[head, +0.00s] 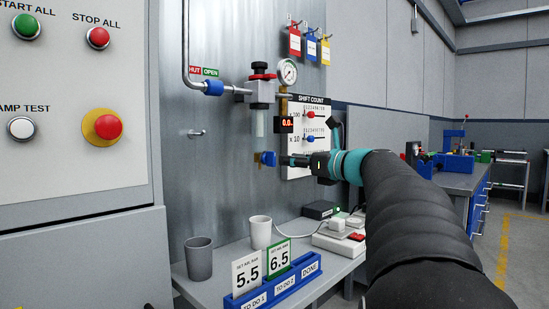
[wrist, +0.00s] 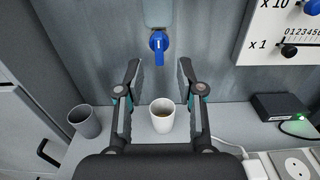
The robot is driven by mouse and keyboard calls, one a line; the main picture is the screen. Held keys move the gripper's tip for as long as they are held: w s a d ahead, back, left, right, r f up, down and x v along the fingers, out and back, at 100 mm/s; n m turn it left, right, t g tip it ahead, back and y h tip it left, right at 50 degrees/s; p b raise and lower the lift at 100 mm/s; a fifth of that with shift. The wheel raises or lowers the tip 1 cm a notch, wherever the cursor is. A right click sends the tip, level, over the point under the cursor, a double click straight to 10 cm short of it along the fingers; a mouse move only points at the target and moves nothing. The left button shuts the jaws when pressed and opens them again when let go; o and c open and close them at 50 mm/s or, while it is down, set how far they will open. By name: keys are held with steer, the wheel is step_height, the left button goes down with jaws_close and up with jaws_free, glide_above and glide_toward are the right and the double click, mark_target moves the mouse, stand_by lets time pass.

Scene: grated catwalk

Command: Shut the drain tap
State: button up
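The drain tap has a blue handle (head: 268,158) below the clear bowl (head: 261,123) of the pressure unit on the metal wall. In the wrist view the blue handle (wrist: 158,46) hangs below the pale bowl end and carries a white mark. My gripper (wrist: 160,70) is open and empty, its two fingers spread on either side of the picture's middle. The handle appears beyond the fingertips, between their lines, apart from both. In the head view my gripper (head: 291,160) is level with the handle, just to its right.
A shift count board (head: 305,170) is close on the right. Number cards (head: 279,257) stand in a blue rack (head: 280,285). A black box (wrist: 285,107) and sockets lie right.

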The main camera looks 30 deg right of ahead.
mark_target(275, 158)
steer(key=x, duration=0.6)
steer(key=shift+w+a, duration=0.15)
steer(key=shift+w, duration=0.1)
jaws_close()
